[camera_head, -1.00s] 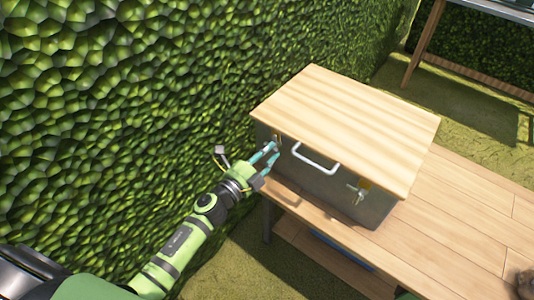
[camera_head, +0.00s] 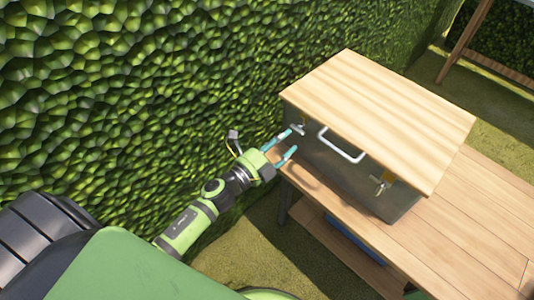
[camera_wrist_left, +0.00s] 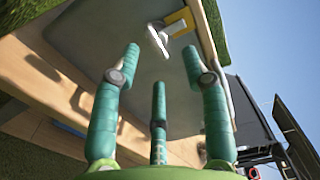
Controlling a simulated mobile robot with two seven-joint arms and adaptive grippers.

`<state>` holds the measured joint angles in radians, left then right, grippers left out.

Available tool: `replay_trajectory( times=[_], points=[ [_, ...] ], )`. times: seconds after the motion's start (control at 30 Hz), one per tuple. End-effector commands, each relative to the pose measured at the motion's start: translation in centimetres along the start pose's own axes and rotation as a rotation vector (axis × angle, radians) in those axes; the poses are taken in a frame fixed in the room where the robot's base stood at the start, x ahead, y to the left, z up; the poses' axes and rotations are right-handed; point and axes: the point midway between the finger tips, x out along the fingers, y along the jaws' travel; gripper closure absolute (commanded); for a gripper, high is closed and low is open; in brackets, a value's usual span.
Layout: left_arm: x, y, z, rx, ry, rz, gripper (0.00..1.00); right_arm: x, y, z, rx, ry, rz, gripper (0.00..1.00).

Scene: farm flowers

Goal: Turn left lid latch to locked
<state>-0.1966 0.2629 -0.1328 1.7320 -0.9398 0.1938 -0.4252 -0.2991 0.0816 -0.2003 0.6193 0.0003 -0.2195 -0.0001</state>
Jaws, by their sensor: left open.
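The box (camera_head: 350,166) is grey with a pale wooden lid (camera_head: 385,115). The left lid latch (camera_head: 298,129), a small silver lever, is on its front near the left corner. In the left wrist view, the latch lever (camera_wrist_left: 158,40) lies aslant beside a yellow plate (camera_wrist_left: 178,22). My left gripper (camera_head: 290,141) is open and empty just in front of the latch, with its teal fingers spread. In the wrist view the fingertips (camera_wrist_left: 161,52) are apart, short of the lever, with no clear contact. My right gripper is not in view.
A white handle (camera_head: 342,147) and the right latch (camera_head: 380,184) are on the box front. The box stands on a wooden table (camera_head: 465,225) with free room at the right. A leafy hedge (camera_head: 130,100) rises close along the left and behind.

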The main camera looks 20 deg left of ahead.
Motion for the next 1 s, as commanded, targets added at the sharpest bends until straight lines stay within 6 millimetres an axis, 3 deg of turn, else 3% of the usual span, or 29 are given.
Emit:
replay_trajectory(
  times=[0.2, 0.4, 1.0],
  points=[
    [-4.7, 0.1, 0.0, -0.001, -0.001, 0.003, 0.55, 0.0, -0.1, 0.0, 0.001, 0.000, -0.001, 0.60],
    [-7.1, 0.0, -0.1, -0.001, 0.001, 0.001, 0.55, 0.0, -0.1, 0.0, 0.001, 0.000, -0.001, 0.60],
    [-7.7, 0.0, 0.0, 0.000, 0.001, 0.000, 0.55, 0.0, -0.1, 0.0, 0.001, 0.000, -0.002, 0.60]
  ],
)
